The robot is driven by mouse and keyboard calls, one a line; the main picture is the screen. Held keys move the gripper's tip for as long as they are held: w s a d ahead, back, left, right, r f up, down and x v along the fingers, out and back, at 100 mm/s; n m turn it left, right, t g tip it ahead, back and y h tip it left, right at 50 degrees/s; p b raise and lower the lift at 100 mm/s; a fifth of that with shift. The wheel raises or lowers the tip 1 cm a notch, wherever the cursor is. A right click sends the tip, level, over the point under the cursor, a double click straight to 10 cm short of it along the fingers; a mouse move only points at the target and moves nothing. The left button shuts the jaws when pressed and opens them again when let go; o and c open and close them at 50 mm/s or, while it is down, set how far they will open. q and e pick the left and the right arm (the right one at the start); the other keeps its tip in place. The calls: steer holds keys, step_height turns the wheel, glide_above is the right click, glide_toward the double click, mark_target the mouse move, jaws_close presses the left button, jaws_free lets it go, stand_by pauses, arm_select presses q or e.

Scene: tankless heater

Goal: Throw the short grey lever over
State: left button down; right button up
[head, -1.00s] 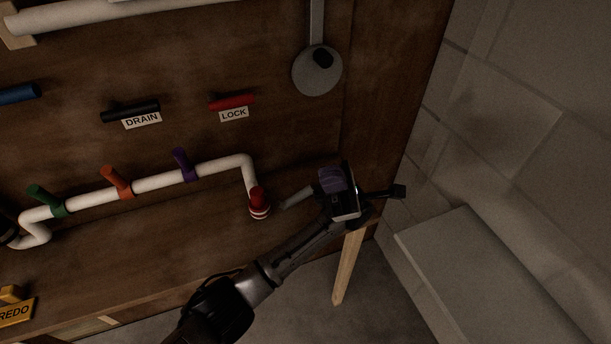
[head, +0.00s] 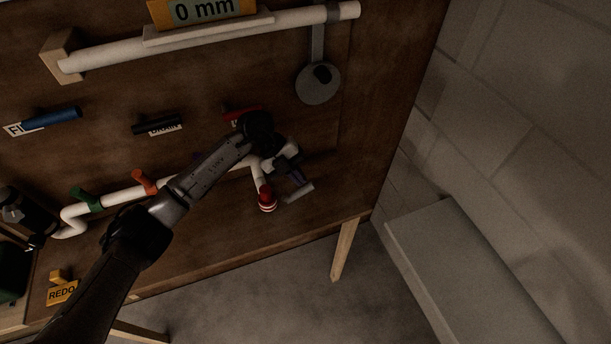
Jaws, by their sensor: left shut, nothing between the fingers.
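On the brown board, a short grey strap (head: 317,43) hangs from the upper white pipe and ends in a round grey disc (head: 318,92) with a dark knob; it is the most lever-like grey part in view. I cannot tell for sure that it is the short grey lever. My left gripper (head: 299,193) is shut and empty, pointing down below the disc and just right of the red-capped pipe end (head: 266,198). It is apart from the disc. My left arm hides the purple handle and much of the red one.
Blue (head: 52,118), black (head: 157,124) and red (head: 240,113) bars sit on the board. Green (head: 86,199) and orange (head: 144,181) handles stand on the lower pipe. A "0 mm" display (head: 203,10) is above; a yellow REDO block (head: 62,292) is lower left. The board right of the disc is clear.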

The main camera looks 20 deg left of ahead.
mark_target(299, 193)
arm_select(q)
steer(key=w+a+n+t+y, duration=0.1)
steer(key=w+a+t+y, duration=0.15)
steer(key=a, duration=0.25)
steer(key=x, duration=0.9)
steer(key=shift+w+a+f+b, duration=0.15)
steer(key=shift+a+f+b, duration=0.05)
steer(key=shift+f+b, duration=0.15)
arm_select(e)
steer(key=shift+s+d+f, duration=0.15)
steer(key=shift+s, duration=0.1)
arm_select(q)
steer(key=shift+r, duration=0.1)
